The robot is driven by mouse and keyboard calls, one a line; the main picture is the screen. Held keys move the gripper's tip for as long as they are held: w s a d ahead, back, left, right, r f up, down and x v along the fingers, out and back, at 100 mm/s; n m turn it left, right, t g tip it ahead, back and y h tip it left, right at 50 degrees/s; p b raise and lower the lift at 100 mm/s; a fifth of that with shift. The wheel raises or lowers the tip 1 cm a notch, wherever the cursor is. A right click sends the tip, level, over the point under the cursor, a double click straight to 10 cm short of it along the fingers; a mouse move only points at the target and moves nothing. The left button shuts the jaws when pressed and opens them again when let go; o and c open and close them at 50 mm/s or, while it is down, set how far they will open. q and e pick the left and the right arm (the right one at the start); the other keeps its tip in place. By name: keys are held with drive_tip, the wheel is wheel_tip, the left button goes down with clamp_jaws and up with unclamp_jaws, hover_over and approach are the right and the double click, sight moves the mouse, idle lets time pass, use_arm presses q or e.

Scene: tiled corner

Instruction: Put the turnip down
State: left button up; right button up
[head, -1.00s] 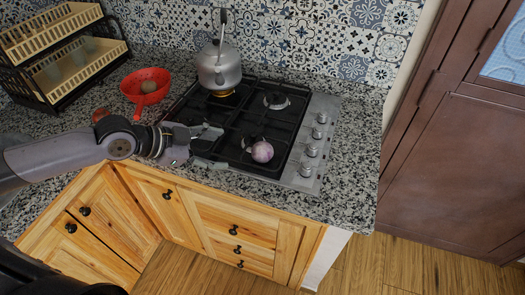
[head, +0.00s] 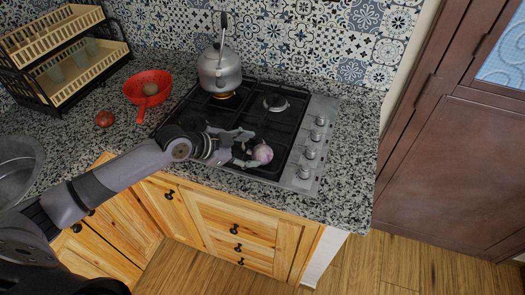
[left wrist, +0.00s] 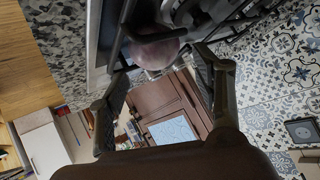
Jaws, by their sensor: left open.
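The turnip (head: 263,153), round and pale purple, rests on the right front part of the black gas hob (head: 215,116). My left gripper (head: 247,148) is open, low over the hob, with its fingers reaching to the turnip's left side. In the left wrist view the turnip (left wrist: 155,50) shows near the fingertips, between the two spread fingers; I cannot tell whether either finger touches it. My right gripper is not in view.
A kettle (head: 220,70) stands on the back left burner. A red colander (head: 147,87) holding a round brown item, a tomato (head: 105,119) and a dish rack (head: 72,59) are to the left. Knobs (head: 310,153) line the hob's right edge. The counter right of it is clear.

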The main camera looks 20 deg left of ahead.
sight(260, 151)
use_arm(q)
drive_tip(key=shift+w+d+f, duration=0.2)
drive_tip(key=shift+w+d, duration=0.1)
drive_tip(key=shift+d, duration=0.1)
drive_tip(key=p+x, duration=0.2)
drive_tip(key=x, duration=0.2)
drive_tip(key=shift+d, duration=0.2)
drive_tip(key=shift+w+f, duration=0.15)
drive_tip(key=shift+f, duration=0.05)
drive_tip(key=shift+c, duration=0.5)
drive_tip(key=shift+r, duration=0.1)
drive_tip(key=c, duration=1)
